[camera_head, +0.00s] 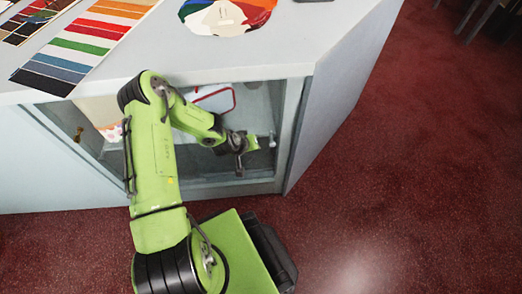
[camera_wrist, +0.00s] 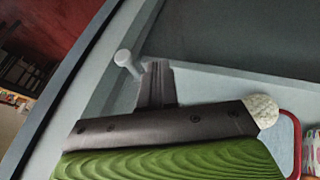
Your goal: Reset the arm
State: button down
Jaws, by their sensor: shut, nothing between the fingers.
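My green arm reaches forward over the front of the pale counter (camera_head: 330,20). My gripper (camera_head: 240,166) is in front of the cabinet opening below the countertop, near its right side. In the wrist view the dark fingers of my gripper (camera_wrist: 157,75) are together with nothing between them. A pale round knob (camera_wrist: 125,58) is just left of the fingertips; I cannot tell whether they touch. The knob also shows in the head view (camera_head: 272,140), right of the gripper. My arm hides part of the opening.
Striped colour swatches (camera_head: 85,40) and a round colour wheel (camera_head: 226,14) lie on the countertop. A red-rimmed item (camera_head: 217,98) shows within the cabinet. Its right frame post (camera_head: 289,125) is close to the gripper.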

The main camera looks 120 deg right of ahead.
jog(key=p+v, duration=0.2)
jog(key=v, duration=0.7)
jog(key=shift+r, duration=0.25)
